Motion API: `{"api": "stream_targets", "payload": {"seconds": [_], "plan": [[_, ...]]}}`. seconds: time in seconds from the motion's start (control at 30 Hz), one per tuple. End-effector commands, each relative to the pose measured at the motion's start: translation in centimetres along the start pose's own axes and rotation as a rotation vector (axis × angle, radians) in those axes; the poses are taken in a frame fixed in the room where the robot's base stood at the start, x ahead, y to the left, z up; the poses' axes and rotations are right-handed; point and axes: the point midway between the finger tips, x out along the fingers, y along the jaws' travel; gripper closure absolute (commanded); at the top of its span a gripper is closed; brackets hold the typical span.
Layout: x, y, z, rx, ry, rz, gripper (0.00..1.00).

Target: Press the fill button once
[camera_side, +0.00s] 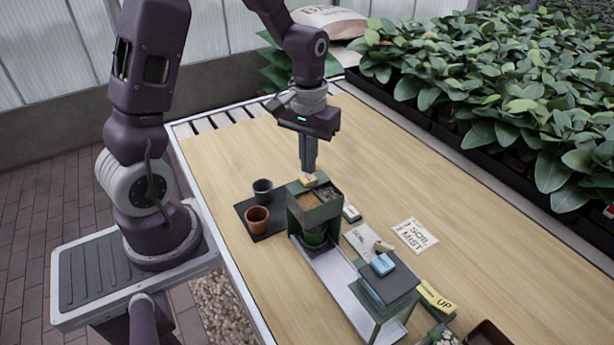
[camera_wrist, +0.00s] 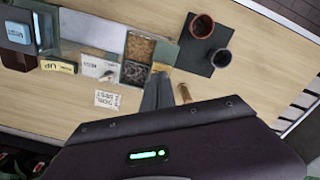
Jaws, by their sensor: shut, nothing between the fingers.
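A small tan block (camera_side: 309,180) sits at the back edge of a green dispenser (camera_side: 316,215); its marking is too small to read, so I cannot confirm it is the fill button. It also shows in the wrist view (camera_wrist: 161,68). The dispenser top has a brown-filled and a grey-filled compartment.
A dark mat (camera_side: 275,230) holds a terracotta pot (camera_side: 257,217) and a dark pot (camera_side: 262,188). A metal track (camera_side: 335,283) runs to a second green stand with a blue block (camera_side: 382,264). A "1 SOIL 1 MIST" card (camera_side: 414,235) lies right.

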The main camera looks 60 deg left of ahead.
Motion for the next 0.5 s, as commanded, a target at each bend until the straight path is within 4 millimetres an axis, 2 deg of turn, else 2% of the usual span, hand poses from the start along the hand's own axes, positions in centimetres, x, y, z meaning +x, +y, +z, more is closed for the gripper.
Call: {"api": "stream_targets", "payload": {"seconds": [0.3, 0.5], "plan": [[-0.1, 0.0, 0.0, 0.000, 0.001, 0.000, 1.00], [-2.5, 0.0, -0.1, 0.000, 0.005, 0.001, 1.00]]}}
